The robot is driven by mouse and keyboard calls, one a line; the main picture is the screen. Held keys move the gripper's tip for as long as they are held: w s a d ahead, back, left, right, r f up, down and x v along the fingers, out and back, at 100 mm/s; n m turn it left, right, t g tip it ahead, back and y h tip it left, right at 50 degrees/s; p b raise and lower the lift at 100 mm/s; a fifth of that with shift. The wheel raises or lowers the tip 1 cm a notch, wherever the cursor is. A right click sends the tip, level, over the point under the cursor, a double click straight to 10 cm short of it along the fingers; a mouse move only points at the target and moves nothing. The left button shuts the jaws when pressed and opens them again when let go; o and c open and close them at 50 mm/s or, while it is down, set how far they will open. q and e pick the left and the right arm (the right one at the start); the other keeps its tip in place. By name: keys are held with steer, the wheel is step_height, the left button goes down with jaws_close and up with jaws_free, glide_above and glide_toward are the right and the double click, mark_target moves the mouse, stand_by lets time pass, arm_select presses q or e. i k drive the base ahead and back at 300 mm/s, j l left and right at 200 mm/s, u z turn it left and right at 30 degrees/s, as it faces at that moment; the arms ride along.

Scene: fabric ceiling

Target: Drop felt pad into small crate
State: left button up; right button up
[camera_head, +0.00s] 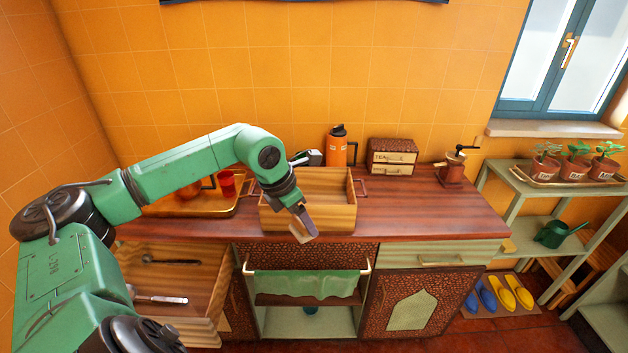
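An open wooden crate (340,214) with reddish side handles stands on the dark wood counter. My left gripper (305,224) reaches in from the left and points down in front of the crate's front wall, near the counter's front edge. A small pale flat piece (301,237) shows at its fingertips; it may be the felt pad, but it is too small to be sure. The fingers are seen edge-on, so their opening is unclear. The near wall hides part of the crate's floor. My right gripper is out of view.
A tray (160,207) with red cups stands left on the counter above an open drawer (205,290) holding utensils. An orange flask (337,147), small drawer box (391,157) and grinder (453,168) stand behind and right. The counter's right part is clear.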

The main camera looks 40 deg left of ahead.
mark_target(313, 202)
steer(key=i+j, duration=0.7)
steer(key=j, duration=0.05)
